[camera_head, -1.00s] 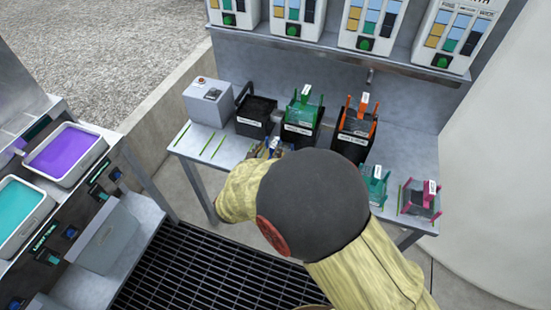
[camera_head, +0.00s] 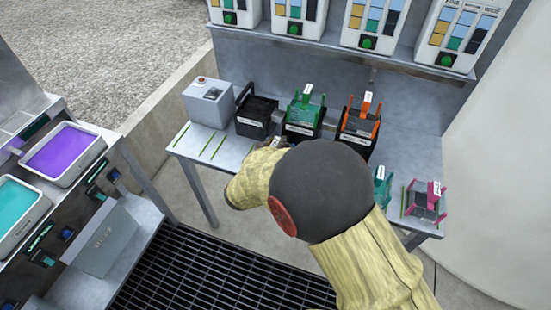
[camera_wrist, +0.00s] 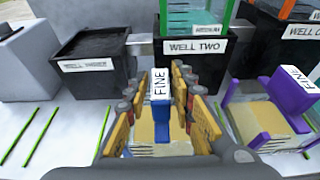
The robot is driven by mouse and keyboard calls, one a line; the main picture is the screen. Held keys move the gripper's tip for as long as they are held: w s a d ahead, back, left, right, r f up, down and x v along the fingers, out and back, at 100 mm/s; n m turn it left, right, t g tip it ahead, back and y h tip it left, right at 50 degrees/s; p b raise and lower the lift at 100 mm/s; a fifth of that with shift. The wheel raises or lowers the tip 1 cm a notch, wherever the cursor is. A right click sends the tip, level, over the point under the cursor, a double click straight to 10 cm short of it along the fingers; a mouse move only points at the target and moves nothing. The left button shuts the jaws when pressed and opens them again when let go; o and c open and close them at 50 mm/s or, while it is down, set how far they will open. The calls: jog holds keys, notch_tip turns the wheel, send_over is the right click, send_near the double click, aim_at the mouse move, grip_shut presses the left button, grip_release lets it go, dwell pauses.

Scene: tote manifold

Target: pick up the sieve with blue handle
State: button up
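The blue-handled sieve (camera_wrist: 161,122) stands on the bench in the wrist view, with a white "FINE" label on top of its handle and a pale body below. My gripper (camera_wrist: 162,88) has its yellow and grey fingers on either side of the blue handle. Narrow gaps show between fingers and handle, so the gripper looks open around it. In the head view my arm hides the gripper and most of this sieve.
A purple-handled sieve (camera_wrist: 290,97), also "FINE", stands close right. Behind are a black well (camera_wrist: 92,70) and "WELL TWO" (camera_wrist: 190,60) holding a green sieve (camera_head: 304,107). An orange sieve (camera_head: 360,118) sits in another well. Teal (camera_head: 381,187) and pink (camera_head: 425,200) sieves stand right.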

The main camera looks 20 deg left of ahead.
grip_shut()
jog(key=shift+r, duration=0.1)
dwell(0.7)
